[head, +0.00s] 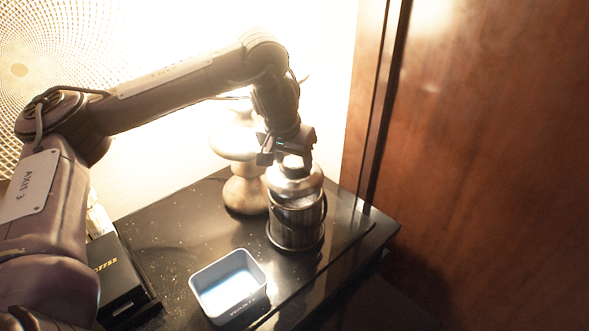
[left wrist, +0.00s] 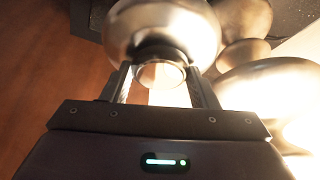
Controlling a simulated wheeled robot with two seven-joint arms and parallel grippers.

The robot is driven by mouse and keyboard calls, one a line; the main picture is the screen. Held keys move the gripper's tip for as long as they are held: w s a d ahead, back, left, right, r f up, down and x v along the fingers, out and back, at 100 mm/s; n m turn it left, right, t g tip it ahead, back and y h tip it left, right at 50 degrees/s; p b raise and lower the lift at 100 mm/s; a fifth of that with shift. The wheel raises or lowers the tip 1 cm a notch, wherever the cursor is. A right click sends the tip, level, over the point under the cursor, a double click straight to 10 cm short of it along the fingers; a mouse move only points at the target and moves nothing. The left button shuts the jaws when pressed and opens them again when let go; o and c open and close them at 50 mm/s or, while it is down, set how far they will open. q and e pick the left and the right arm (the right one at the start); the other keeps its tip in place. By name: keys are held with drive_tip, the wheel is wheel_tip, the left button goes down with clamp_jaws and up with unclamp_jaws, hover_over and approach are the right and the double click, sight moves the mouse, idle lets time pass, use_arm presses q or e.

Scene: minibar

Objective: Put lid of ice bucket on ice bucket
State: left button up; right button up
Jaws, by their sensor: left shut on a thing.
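The ice bucket (head: 296,226) is a dark metallic cylinder standing upright near the back right of the black counter. Its shiny domed lid (head: 294,183) is at the bucket's top; I cannot tell whether it is fully seated. My left gripper (head: 290,157) is above the lid, pointing down. In the left wrist view the gripper (left wrist: 160,80) is shut on the lid's round knob, with the lid's dome (left wrist: 165,22) just beyond the fingers. The bucket's body is mostly hidden there. My right gripper is not in view.
A lamp with a rounded base (head: 246,190) stands close left of the bucket. A blue-grey open bin (head: 229,286) sits at the front of the counter. A black coffee box (head: 118,275) is at the left. A wooden panel (head: 480,130) rises at the right.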

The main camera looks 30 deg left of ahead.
sight(292, 163)
use_arm(q)
drive_tip(key=shift+w, duration=0.25)
drive_tip(key=shift+w+a+f, duration=0.1)
drive_tip(key=shift+w+f, duration=0.1)
drive_tip(key=shift+f, duration=0.15)
wheel_tip(292, 163, down, 2)
drive_tip(key=shift+f+b, duration=0.2)
drive_tip(key=shift+b, duration=0.2)
drive_tip(key=shift+f, duration=0.25)
drive_tip(key=shift+f, duration=0.3)
drive_tip(key=o, duration=1.1)
drive_tip(key=shift+o, duration=0.2)
